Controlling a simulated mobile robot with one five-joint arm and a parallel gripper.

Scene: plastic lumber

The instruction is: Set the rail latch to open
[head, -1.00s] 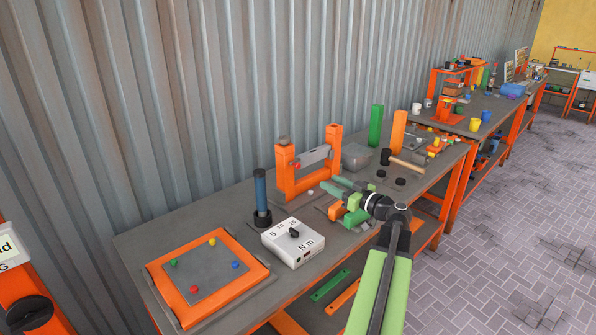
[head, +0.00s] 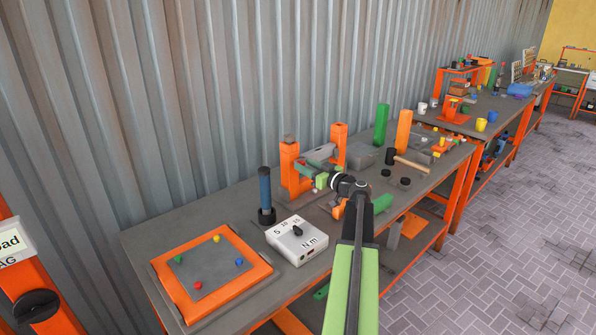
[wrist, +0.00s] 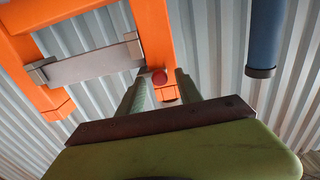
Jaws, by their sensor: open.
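The rail latch is a frame of two orange posts (head: 290,168) with a grey bar between them. In the wrist view the grey bar (wrist: 95,63) spans the orange posts (wrist: 152,40), held by grey brackets. A small red knob (wrist: 158,78) sits near the bar's end by one post. My gripper (wrist: 161,76) is open, its two fingers on either side of the red knob as seen there; contact cannot be told.
A blue-handled tool (head: 265,194) stands upright left of the frame; its blue handle also shows in the wrist view (wrist: 265,40). A white N m dial box (head: 297,241) and an orange-framed board (head: 160,268) lie nearer.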

